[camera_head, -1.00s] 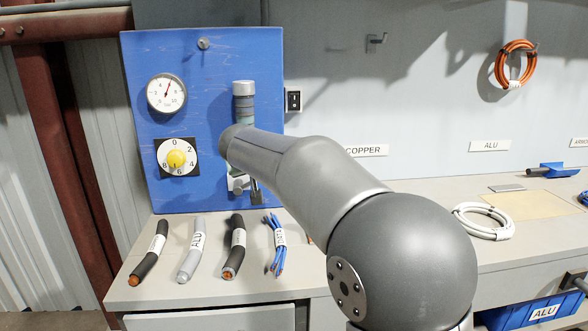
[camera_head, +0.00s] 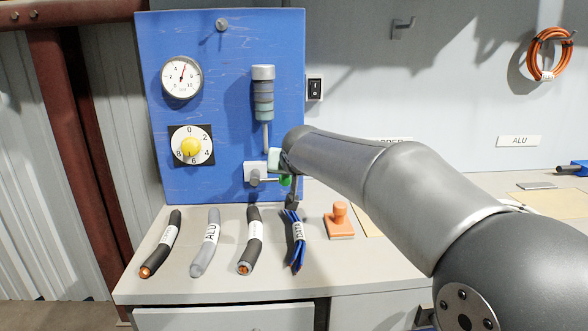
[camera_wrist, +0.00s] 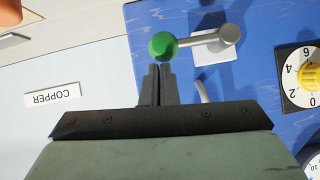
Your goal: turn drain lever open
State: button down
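The drain lever is a grey arm (camera_head: 268,180) with a green ball knob (camera_head: 285,181), on a pale square mount (camera_head: 253,168) low on the blue panel. In the wrist view the green knob (camera_wrist: 162,45) is just beyond my gripper's fingertips (camera_wrist: 158,67), and the grey arm (camera_wrist: 205,38) runs right from it to the mount (camera_wrist: 214,52). The fingers are together with only a thin line between them and hold nothing visible. Whether the tips touch the knob I cannot tell. In the head view my gripper is partly hidden by my arm.
The blue panel (camera_head: 220,110) carries a gauge (camera_head: 181,77), a yellow-knobbed dial (camera_head: 191,146) and a grey cylinder fitting (camera_head: 263,92). Several cable pieces, including a black one (camera_head: 162,243), and an orange stamp-like block (camera_head: 339,220) lie on the bench below.

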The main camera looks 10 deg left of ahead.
jog(key=shift+f, duration=0.1)
dwell(0.3)
jog(key=w+r+p+v, duration=0.2)
jog(key=p+v, duration=0.2)
jog(key=v, duration=0.9)
jog(key=shift+d+r, duration=0.2)
jog(key=shift+d, duration=0.15)
jog(key=shift+s+d, duration=0.1)
jog(key=s+d+f+g+h+p, duration=0.25)
jog(key=s+d+g+p, duration=0.25)
jog(key=s+d+p, duration=0.6)
jog(key=s+d+f+g+p, duration=0.1)
jog(key=s+d+g+p, duration=0.1)
jog(key=s, duration=0.4)
jog(key=s+d+f+g+p, duration=0.1)
jog(key=s+d+f+p, duration=0.1)
jog(key=s+p, duration=0.3)
jog(key=s+d+f+m+g+p, duration=0.1)
jog(key=s+d+g+p, duration=0.1)
jog(key=s, duration=0.5)
jog(key=shift+s+d+f+g+p, duration=0.35)
jog(key=shift+d+p, duration=0.35)
jog(key=shift+d, duration=0.25)
